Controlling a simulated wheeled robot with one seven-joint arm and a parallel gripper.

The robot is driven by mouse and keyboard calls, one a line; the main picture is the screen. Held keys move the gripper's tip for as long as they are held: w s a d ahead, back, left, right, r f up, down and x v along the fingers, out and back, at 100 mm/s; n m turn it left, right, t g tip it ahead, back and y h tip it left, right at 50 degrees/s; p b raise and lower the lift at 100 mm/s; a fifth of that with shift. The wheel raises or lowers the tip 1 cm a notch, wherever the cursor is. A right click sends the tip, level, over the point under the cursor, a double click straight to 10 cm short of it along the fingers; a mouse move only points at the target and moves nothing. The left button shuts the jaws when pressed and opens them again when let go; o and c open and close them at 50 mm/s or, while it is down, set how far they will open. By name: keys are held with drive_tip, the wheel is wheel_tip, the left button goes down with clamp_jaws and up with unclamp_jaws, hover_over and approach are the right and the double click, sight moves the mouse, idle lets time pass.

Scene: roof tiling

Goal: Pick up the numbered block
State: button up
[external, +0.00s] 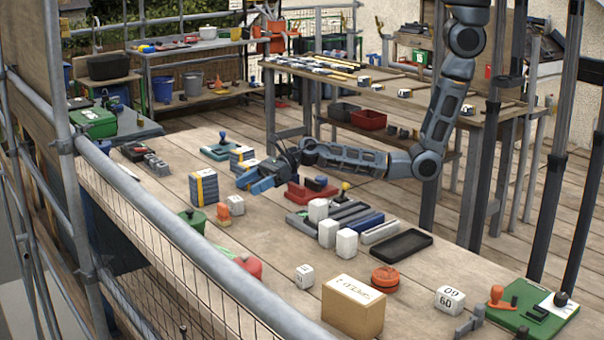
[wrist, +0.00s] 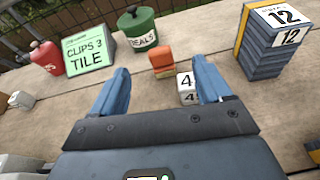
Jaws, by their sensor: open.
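A small white cube with a black 4 (wrist: 187,84) shows in the wrist view between the finger tips, nearer the right finger and partly hidden by it. In the external view a white numbered cube (external: 236,205) stands on the bench beside an orange object. My gripper (external: 254,184) is open and empty, with blue fingers held above the bench, farther back than that cube. My gripper also shows in the wrist view (wrist: 160,74). Other numbered white blocks stand nearer the front: a small cube (external: 304,276) and a larger block (external: 450,299).
A blue stack labelled 12 (wrist: 275,42) stands to the cube's right in the wrist view. A cardboard box (external: 353,308) sits at the front.

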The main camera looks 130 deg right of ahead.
sight(231, 204)
drive_tip(key=shift+g+h, duration=0.3)
drive_tip(key=shift+g, duration=0.4)
drive_tip(key=s+d+f, duration=0.2)
drive_tip(key=d+f, duration=0.1)
drive_tip(key=shift+f, duration=0.15)
drive_tip(key=shift+w+d+f, duration=0.1)
drive_tip(key=shift+d+f, duration=0.05)
drive_tip(key=shift+f, duration=0.15)
drive_tip(key=shift+x, duration=3.7)
drive_tip(key=shift+r, duration=0.1)
drive_tip(key=shift+c, duration=0.4)
drive_tip(key=c, duration=0.9)
drive_tip(key=shift+c, duration=0.3)
drive_tip(key=shift+r, duration=0.1)
